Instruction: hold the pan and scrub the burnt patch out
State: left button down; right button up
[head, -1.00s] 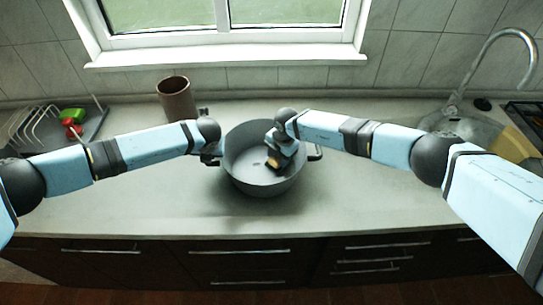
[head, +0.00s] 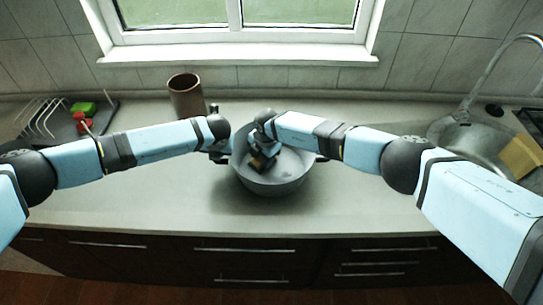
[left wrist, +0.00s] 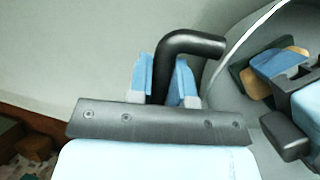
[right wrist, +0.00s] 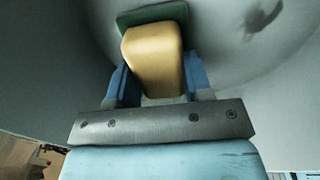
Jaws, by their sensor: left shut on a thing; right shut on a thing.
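The grey pan (head: 285,187) stands on the counter. My left gripper (left wrist: 165,80) is shut on the pan's dark left handle (left wrist: 188,42), its fingers on either side. My right gripper (right wrist: 155,80) is shut on a yellow sponge (right wrist: 153,60) with a green scouring side, which faces the pan's inner surface. The sponge also shows inside the pan, left of its middle, in the head view (head: 258,163). A dark burnt patch (right wrist: 262,17) shows on the pan's inside in the right wrist view, to the right of the sponge and apart from it.
A brown cylinder (head: 186,96) stands behind the pan to the left. A dish rack (head: 45,117) with green and red things is at far left. The sink (head: 468,140) and tap are at right, with a yellowish piece (head: 520,157) beside it. The counter in front is clear.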

jog(key=shift+r, duration=0.1)
notch_tip(320, 180, up, 13)
dwell(1.0)
jog(key=d, duration=1)
dwell(0.5)
jog(key=a, duration=1)
jog(key=shift+f, duration=5.1)
